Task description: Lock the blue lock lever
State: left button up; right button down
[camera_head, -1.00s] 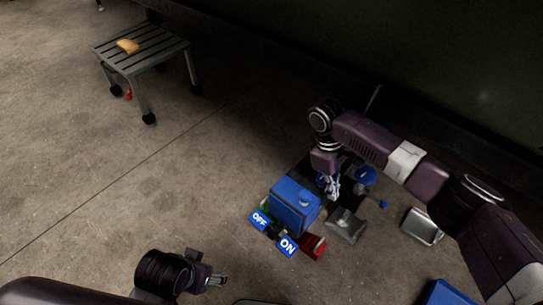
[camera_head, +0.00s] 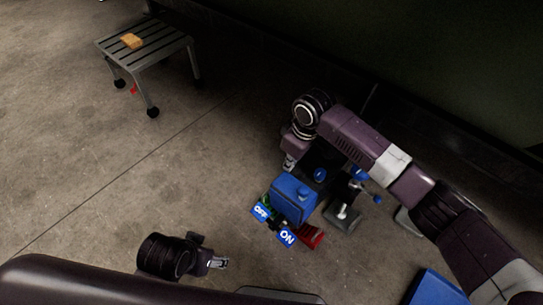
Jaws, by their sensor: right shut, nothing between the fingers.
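A blue box-shaped unit (camera_head: 294,200) with OFF and ON labels stands on the floor at the centre. Behind it to the right are blue parts: a round one (camera_head: 319,175) and a lever-like one (camera_head: 358,174) with a small blue knob (camera_head: 378,199). I cannot tell for sure which part is the lock lever, or its locked state. My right gripper (camera_head: 289,162) is shut and empty, up and left of these blue parts and apart from them; the arm's wrist partly hides it. My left gripper (camera_head: 219,263) is low, left of the unit; its finger opening is unclear.
A red part (camera_head: 311,237) sits by the ON label (camera_head: 287,236). A grey metal piece (camera_head: 342,216) lies right of the unit. A blue box (camera_head: 436,290) is at the bottom right. A slatted stool (camera_head: 147,47) stands at the upper left. The floor between is clear.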

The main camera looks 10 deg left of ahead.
jog(key=shift+w+a+r+t+y, duration=0.1)
jog(key=shift+a+r+t+y, duration=0.25)
jog(key=shift+a, duration=0.55)
jog(key=shift+w+a+r+t+y, duration=0.1)
jog(key=shift+a+y, duration=0.35)
jog(key=shift+a, duration=0.45)
jog(key=shift+w+a+r+t+y, duration=0.15)
jog(key=shift+a+t+y, duration=0.2)
jog(key=shift+a, duration=0.55)
jog(key=shift+s, duration=0.1)
